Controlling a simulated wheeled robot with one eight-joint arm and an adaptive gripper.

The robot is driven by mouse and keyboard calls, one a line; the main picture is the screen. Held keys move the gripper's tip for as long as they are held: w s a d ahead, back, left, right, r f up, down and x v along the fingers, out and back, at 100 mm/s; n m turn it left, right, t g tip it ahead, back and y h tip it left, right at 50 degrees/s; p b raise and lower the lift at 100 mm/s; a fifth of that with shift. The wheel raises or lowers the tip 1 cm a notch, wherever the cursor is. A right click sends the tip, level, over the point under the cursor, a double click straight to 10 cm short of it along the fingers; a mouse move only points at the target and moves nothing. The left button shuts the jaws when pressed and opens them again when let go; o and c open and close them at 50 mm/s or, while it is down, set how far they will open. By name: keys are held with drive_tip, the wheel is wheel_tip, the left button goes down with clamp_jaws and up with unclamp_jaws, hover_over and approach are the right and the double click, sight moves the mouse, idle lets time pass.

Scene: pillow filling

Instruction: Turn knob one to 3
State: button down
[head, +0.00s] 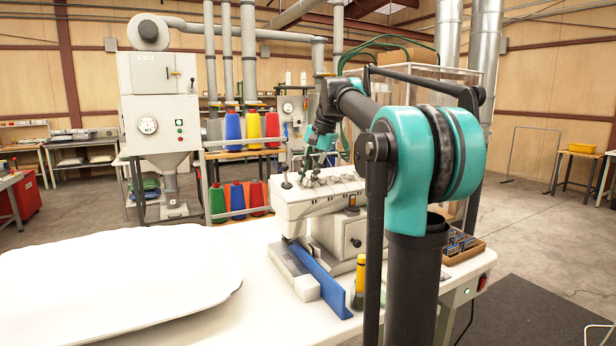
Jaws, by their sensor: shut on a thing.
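A white sewing machine (325,195) stands on the white table, with a row of small grey tension knobs (322,180) along its upper front. The knobs are too small to read any numbers or settings. My gripper (308,163) is at the left part of this row, reaching down from the upper right. Its dark fingers are shut on a knob there. The held knob is largely hidden by the fingers, and I cannot tell its setting.
A white pillow (120,285) lies on the left of the table (265,315). A blue guide plate (318,278) and a yellow-capped bottle (360,275) are in front of the machine. A box of blue packets (462,246) sits at right. Coloured thread cones (252,125) stand behind.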

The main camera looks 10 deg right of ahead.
drive_tip(key=shift+m, duration=0.3)
drive_tip(key=c, duration=1.4)
unclamp_jaws()
drive_tip(key=shift+o, duration=0.2)
drive_tip(key=shift+r, duration=0.15)
drive_tip(key=v, duration=1.1)
drive_tip(key=shift+s+d+r, duration=0.2)
drive_tip(key=shift+d+r, duration=0.05)
drive_tip(key=shift+r, duration=0.05)
